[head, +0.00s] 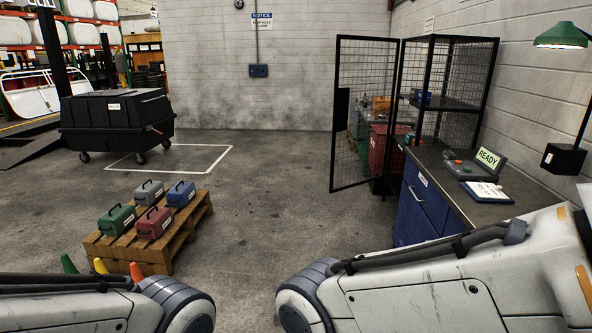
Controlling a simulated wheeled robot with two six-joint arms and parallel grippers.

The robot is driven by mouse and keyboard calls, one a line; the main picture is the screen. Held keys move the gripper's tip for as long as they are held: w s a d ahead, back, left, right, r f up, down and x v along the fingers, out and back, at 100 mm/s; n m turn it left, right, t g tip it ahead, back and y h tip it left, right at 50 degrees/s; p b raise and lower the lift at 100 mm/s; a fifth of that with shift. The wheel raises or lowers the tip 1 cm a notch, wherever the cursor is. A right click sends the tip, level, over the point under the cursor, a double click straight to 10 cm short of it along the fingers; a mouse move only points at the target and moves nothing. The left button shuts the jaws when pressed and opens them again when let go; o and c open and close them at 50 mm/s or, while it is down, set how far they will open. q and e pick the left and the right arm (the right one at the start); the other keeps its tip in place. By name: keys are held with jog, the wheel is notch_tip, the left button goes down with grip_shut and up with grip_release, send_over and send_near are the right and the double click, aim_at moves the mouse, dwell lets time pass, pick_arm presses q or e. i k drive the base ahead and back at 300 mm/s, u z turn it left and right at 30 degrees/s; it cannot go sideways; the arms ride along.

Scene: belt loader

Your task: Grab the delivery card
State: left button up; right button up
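A white card or sheet on a dark blue clipboard (487,191) lies on the bench top at the right. Its print is too small to read, so I cannot tell whether it is the delivery card. My left and right arms cross the bottom of the head view, the right one in front of the bench's near end. Neither gripper shows.
The dark bench (440,175) has blue drawers and carries a control box with a READY screen (488,158). A mesh cage with an open door (362,115) stands behind. The middle floor is clear.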

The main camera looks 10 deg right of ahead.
aim_at(483, 191)
jog(key=i, duration=2.05)
jog(key=z, duration=0.95)
jog(key=i, duration=1.9)
jog(key=z, duration=1.15)
jog(key=i, duration=0.55)
jog(key=z, duration=0.15)
